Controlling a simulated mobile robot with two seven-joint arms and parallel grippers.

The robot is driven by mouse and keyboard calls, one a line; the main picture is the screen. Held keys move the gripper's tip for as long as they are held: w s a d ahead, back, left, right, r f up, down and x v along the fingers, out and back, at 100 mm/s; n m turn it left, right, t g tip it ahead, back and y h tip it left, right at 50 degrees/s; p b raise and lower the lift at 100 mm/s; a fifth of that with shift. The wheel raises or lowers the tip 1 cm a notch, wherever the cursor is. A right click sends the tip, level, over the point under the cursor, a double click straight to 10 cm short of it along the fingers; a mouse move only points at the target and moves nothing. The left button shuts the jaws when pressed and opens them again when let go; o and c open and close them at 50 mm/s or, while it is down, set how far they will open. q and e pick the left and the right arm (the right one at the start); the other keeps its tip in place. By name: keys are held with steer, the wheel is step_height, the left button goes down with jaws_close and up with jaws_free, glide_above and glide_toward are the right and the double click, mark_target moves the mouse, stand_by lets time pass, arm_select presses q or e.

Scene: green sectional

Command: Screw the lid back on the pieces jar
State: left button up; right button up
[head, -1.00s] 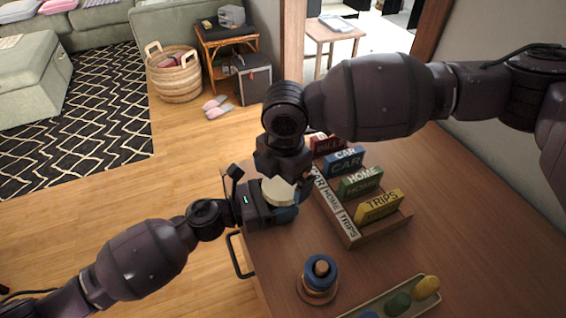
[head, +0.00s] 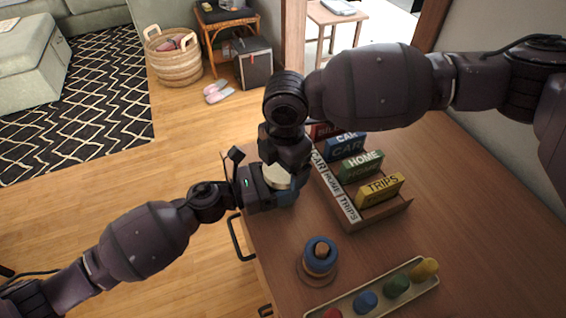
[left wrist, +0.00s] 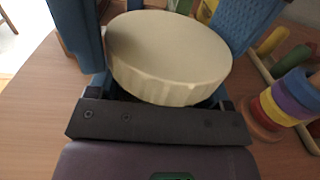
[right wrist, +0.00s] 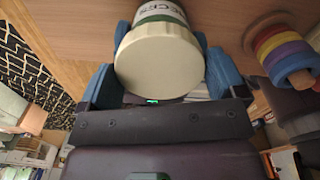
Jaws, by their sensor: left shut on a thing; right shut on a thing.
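The pieces jar (right wrist: 165,14), white with a lettered label and a green band, stands on the wooden top. Its body is mostly hidden in the head view. The round cream lid (head: 277,177) is on the jar's mouth. It also shows large in the left wrist view (left wrist: 168,48) and the right wrist view (right wrist: 158,62). I cannot tell how tightly it sits. My left gripper (head: 284,192) comes in from the left, its blue fingers shut around the jar below the lid. My right gripper (head: 281,167) comes from above, its blue fingers shut on the lid's sides.
A wooden rack (head: 376,215) with CAR, HOME and TRIPS blocks stands just right of the jar. A ring stacker (head: 320,258) and a tray (head: 415,291) with coloured knobs are nearer. The top's left edge is close to the jar. Its right side is bare.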

steer(key=m, duration=0.5)
steer(key=shift+c, duration=0.2)
steer(key=o, duration=0.8)
steer(key=shift+c, duration=0.2)
steer(key=shift+r, duration=0.1)
steer(key=shift+r, duration=2.15)
steer(key=shift+d, duration=0.1)
